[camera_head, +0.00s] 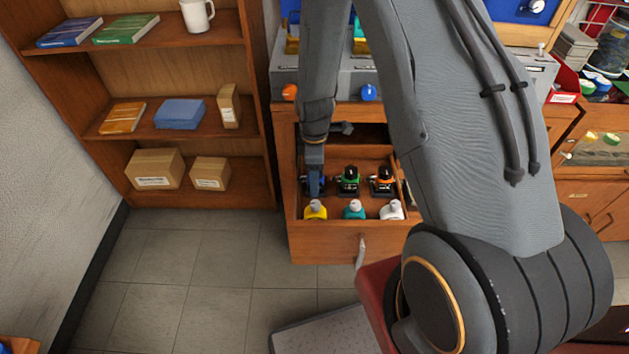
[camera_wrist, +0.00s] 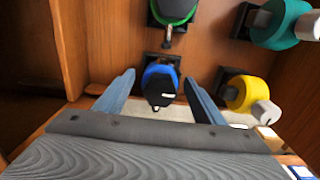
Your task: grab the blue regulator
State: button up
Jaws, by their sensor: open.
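The blue regulator (camera_wrist: 161,74), with a black knob part, sits in the wooden drawer in the wrist view. My gripper (camera_wrist: 159,79) is open, with one finger on each side of the blue regulator, and I see no clear contact. In the head view my gripper (camera_head: 315,178) reaches down into the left side of the drawer (camera_head: 325,240). It largely covers the blue regulator there. A green regulator (camera_head: 348,178) and an orange regulator (camera_head: 384,178) stand in a row to its right.
Yellow (camera_head: 315,209), teal (camera_head: 354,209) and white (camera_head: 392,210) capped items line the drawer's front. The drawer walls are close around my gripper. A grey bench unit (camera_head: 325,78) stands above. A shelf (camera_head: 190,192) with boxes is at the left, with clear floor before it.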

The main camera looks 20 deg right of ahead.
jog(key=shift+c, duration=0.2)
jog(key=c, duration=1.5)
jog(key=shift+c, duration=0.3)
jog(key=shift+r, duration=0.1)
